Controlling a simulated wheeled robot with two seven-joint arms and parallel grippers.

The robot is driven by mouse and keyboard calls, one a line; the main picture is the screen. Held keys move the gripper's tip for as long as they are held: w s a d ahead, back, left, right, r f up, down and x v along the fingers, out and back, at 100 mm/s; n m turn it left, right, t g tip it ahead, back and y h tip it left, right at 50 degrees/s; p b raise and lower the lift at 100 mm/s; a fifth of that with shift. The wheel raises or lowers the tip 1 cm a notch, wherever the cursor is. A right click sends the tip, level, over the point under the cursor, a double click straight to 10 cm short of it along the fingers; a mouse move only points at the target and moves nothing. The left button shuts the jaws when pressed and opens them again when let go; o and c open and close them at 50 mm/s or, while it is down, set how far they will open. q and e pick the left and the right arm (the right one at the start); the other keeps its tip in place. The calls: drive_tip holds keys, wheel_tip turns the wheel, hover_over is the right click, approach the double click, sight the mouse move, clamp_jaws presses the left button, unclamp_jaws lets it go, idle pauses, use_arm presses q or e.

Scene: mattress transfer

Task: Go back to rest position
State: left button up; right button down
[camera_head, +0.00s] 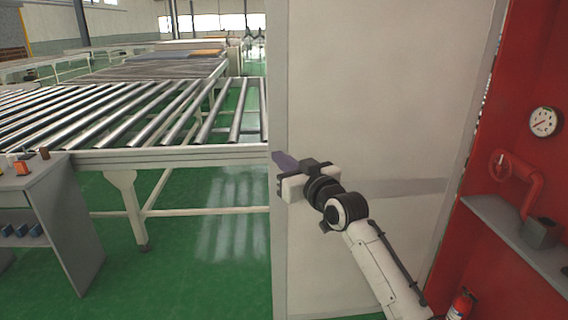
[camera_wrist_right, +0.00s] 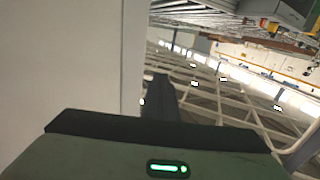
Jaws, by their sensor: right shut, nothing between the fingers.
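My right arm comes up from the lower right in the head view. My right gripper (camera_head: 286,162) is shut and empty, held in front of the tall pale panel (camera_head: 375,90) near its left edge. I cannot tell whether it touches the panel. In the right wrist view the shut fingers (camera_wrist_right: 160,95) show dark beside the pale panel (camera_wrist_right: 65,60). My left gripper is not in view.
A roller conveyor (camera_head: 130,115) stands at the left. A grey stand (camera_head: 60,215) with small items is at the lower left. A red cabinet (camera_head: 525,80) with a gauge, a pipe and a grey shelf (camera_head: 515,235) is at the right, above a fire extinguisher (camera_head: 460,304). Green floor (camera_head: 190,260) is clear at centre left.

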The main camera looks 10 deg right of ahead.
drive_tip(key=s+d+f+m+g+h, duration=0.1)
drive_tip(key=s+f+g, duration=0.1)
drive_tip(key=s+f, duration=0.95)
drive_tip(key=s+d+f+g+h, duration=0.15)
drive_tip(key=s+f, duration=0.55)
drive_tip(key=f, duration=0.9)
drive_tip(key=s+f+g, duration=0.1)
drive_tip(key=s+f, duration=0.4)
drive_tip(key=s, duration=0.4)
drive_tip(key=s+d+f+g, duration=0.1)
drive_tip(key=s+f+g, duration=0.1)
drive_tip(key=s+f, duration=0.3)
drive_tip(key=s+d+f+g, duration=0.1)
drive_tip(key=s+f, duration=0.4)
drive_tip(key=s, duration=0.8)
drive_tip(key=shift+s+d+f+m+g+h, duration=0.15)
drive_tip(key=shift+s+f+m+g+h, duration=0.05)
drive_tip(key=shift+m+g+h, duration=0.25)
